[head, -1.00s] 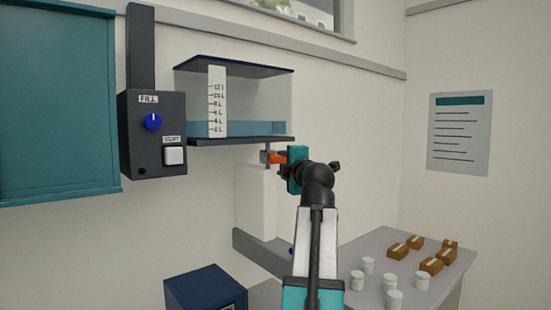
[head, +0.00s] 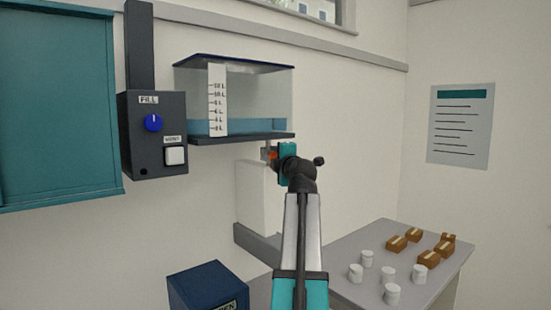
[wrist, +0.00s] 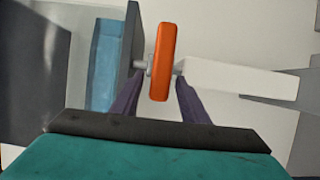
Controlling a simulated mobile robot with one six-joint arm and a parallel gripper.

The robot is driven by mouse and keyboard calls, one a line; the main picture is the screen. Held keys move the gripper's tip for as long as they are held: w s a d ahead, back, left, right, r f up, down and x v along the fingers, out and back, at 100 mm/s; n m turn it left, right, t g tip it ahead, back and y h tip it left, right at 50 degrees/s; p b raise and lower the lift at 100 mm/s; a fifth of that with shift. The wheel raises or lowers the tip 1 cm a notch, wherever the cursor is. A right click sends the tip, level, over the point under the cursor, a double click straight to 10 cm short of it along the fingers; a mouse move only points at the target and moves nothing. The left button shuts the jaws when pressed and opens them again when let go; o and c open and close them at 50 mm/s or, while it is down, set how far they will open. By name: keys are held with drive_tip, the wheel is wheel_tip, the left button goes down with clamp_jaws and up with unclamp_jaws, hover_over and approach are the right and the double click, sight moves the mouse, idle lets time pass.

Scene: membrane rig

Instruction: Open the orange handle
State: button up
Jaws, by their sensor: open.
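The orange handle (wrist: 162,62) is a short rounded bar on a thin grey stem in the wrist view. In the head view only a small orange part of the handle (head: 272,154) shows, just below the clear tank (head: 262,98); my gripper covers the rest. My gripper (wrist: 158,82) is open, with one dark finger on each side of the handle's near end. A gap shows on both sides, so the jaws are not clamped on it. In the head view my gripper (head: 278,158) is right at the handle. The tank holds some blue water near its bottom.
A white block (head: 258,195) stands under the handle. A dark control box (head: 155,135) with a blue knob and white button hangs left of the tank. A grey table (head: 345,250) with white cups and brown boxes is at lower right. A blue box (head: 205,285) is at lower left.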

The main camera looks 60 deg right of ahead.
drive_tip(key=shift+c, duration=0.2)
clamp_jaws()
drive_tip(key=shift+r+m, duration=0.15)
drive_tip(key=shift+m, duration=0.15)
drive_tip(key=m, duration=0.1)
drive_tip(key=m+y+b, duration=0.1)
drive_tip(key=r+m+g, duration=0.1)
drive_tip(key=shift+d+r+m+y+b, duration=0.1)
drive_tip(key=shift+d+m+y+b, duration=0.2)
drive_tip(key=shift+b, duration=0.1)
drive_tip(key=m, duration=0.1)
drive_tip(key=r+m+y+b, duration=0.1)
drive_tip(key=shift+s+d+m+y, duration=0.15)
drive_tip(key=shift+d+m+y, duration=0.1)
drive_tip(key=shift+m+y, duration=0.05)
drive_tip(key=m, duration=0.1)
drive_tip(key=m+y+b, duration=0.1)
drive_tip(key=d+m+y, duration=0.1)
drive_tip(key=shift+s+d+r+m, duration=0.1)
drive_tip(key=shift+s+r+m, duration=0.1)
drive_tip(key=shift+r+m, duration=0.2)
drive_tip(key=shift+s+d+m+y+b, duration=0.1)
drive_tip(key=shift+d+m+y+b, duration=0.15)
drive_tip(key=shift+m+y, duration=0.35)
drive_tip(key=shift+s+d+m+y+b, duration=0.1)
drive_tip(key=shift+d+m+y+b, duration=0.1)
drive_tip(key=shift+m+y, duration=0.4)
